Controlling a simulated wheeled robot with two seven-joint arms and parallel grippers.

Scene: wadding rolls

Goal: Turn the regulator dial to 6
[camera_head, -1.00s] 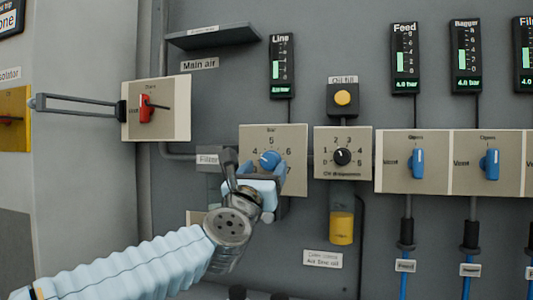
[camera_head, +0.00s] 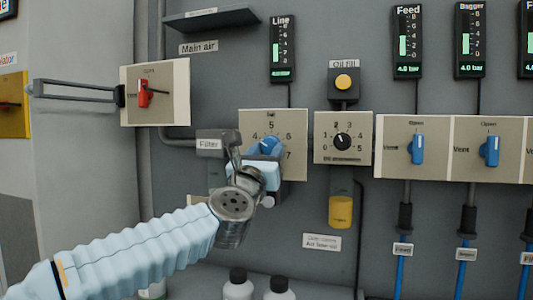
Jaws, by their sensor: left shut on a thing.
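The regulator dial (camera_head: 273,144) is a blue knob on a beige plate (camera_head: 298,119) marked "Bar", with 5 at the top, 6 at upper right and 7 at right. My left gripper (camera_head: 262,155) comes in from the lower left and is shut on the dial. The gripper covers the dial's lower left part and the lower left numbers. The visible blue part leans up and right, toward the 6 side; its exact pointing is partly hidden. My right gripper is not in view.
The Line gauge (camera_head: 283,50) hangs above the plate. A black knob (camera_head: 342,141) on its own plate stands close on the right, with blue valve handles (camera_head: 417,150) beyond. The red main air handle (camera_head: 145,94) is at upper left. Two bottles (camera_head: 238,284) stand below.

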